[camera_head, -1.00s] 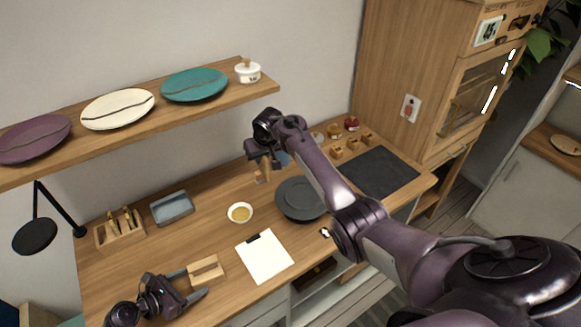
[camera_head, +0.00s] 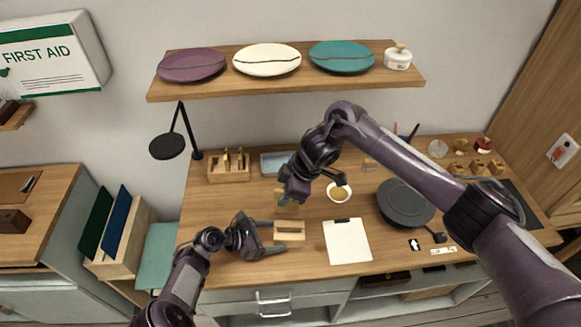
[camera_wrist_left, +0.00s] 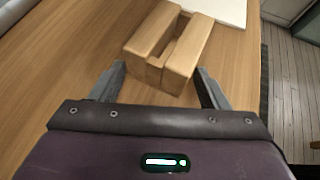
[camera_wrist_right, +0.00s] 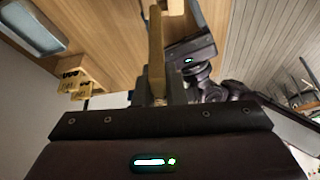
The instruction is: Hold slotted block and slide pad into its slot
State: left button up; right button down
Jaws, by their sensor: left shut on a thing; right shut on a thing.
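The slotted block (camera_head: 290,238) is a light wooden block on the table; its slot shows in the left wrist view (camera_wrist_left: 184,50). My left gripper (camera_wrist_left: 162,70) is shut on the block, with one finger on each side. The pad (camera_wrist_right: 157,52) is a thin tan-gold piece, upright in my right gripper (camera_wrist_right: 160,92), which is shut on its end. In the head view the pad (camera_head: 288,207) hangs just behind the block, apart from the slot as far as I can tell. My right gripper (camera_head: 289,194) hides the pad's upper part.
A white clipboard (camera_head: 347,243) lies right of the block. A bowl with gold contents (camera_head: 339,193) and a dark round turntable (camera_head: 405,203) stand farther right. A wooden tool holder (camera_head: 229,172) and a grey tray (camera_head: 275,163) are behind. The shelf (camera_head: 290,85) hangs above.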

aim_at(286, 212)
jog(key=shift+s+f, duration=0.15)
jog(key=shift+f, duration=0.9)
jog(key=shift+s+f, duration=0.2)
jog(key=shift+f, duration=0.8)
jog(key=shift+s+f, duration=0.15)
jog(key=shift+f, duration=1.35)
jog(key=shift+d+f, duration=0.1)
jog(key=shift+d, duration=0.1)
jog(key=shift+f, duration=2.35)
dwell(0.4)
jog(key=c, duration=1.4)
grip_release()
